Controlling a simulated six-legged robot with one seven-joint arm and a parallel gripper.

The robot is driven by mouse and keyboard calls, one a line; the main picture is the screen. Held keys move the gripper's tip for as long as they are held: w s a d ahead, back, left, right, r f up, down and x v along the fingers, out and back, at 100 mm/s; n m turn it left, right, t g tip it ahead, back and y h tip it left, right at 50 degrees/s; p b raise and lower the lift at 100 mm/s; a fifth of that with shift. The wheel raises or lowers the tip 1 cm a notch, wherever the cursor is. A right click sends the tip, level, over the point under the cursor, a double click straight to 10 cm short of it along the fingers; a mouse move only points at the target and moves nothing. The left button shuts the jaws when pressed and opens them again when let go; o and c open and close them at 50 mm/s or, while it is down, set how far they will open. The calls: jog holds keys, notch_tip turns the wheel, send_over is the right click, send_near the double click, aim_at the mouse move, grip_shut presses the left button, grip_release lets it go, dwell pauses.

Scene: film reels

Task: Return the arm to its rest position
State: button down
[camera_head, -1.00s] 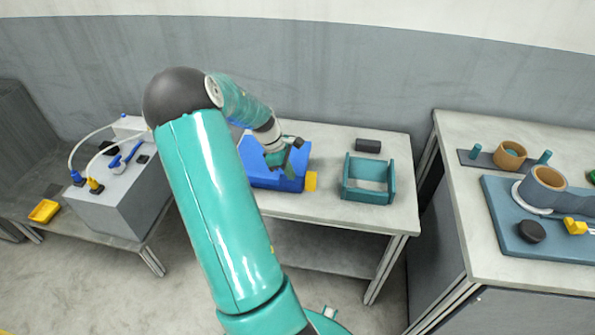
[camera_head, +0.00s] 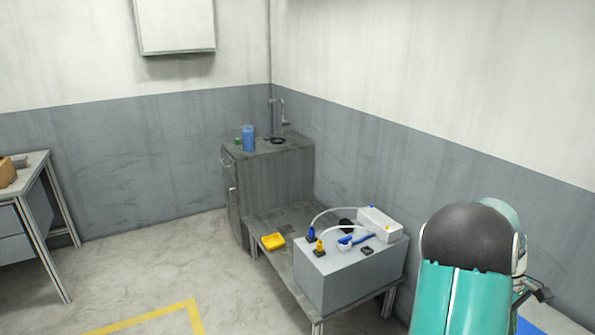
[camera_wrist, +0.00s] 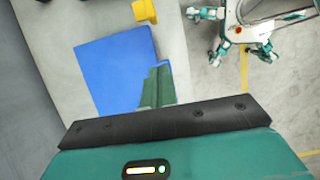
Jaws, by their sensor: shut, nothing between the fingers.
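My arm (camera_head: 460,295) shows at the lower right of the head view, bent at its dark round joint. My gripper, in the wrist view (camera_wrist: 158,86), has its green fingers together, with nothing between them. In that view the fingers appear over the right edge of a blue block (camera_wrist: 108,62) on a pale table; I cannot tell how far above it they are. In the head view the gripper end is mostly hidden behind the arm, at the right edge. A bit of the blue block (camera_head: 530,328) shows below it.
A grey box (camera_head: 345,275) with hoses and plugs stands on a low bench left of the arm. A yellow tray (camera_head: 273,241) lies beside it. A sink cabinet (camera_head: 268,190) stands in the corner.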

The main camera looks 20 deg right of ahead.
jog(key=w+a+r+t, duration=0.2)
jog(key=w+a+r, duration=0.2)
jog(key=a, duration=0.4)
jog(key=w+a+r+m+t, duration=0.1)
jog(key=w+a+r+t, duration=0.2)
jog(key=a, duration=0.5)
jog(key=w+a+r, duration=0.4)
jog(key=a+r, duration=0.1)
jog(key=a, duration=0.3)
jog(key=s+a+r+t, duration=0.2)
jog(key=s+a, duration=0.1)
jog(key=a, duration=0.9)
jog(key=s+a+r+t, duration=0.2)
jog(key=s+a+t, duration=0.1)
jog(key=a, duration=1)
jog(key=shift+s+r+m+y, duration=0.3)
jog(key=shift+s+m, duration=0.1)
jog(key=shift+s, duration=0.3)
jog(key=shift+d, duration=0.15)
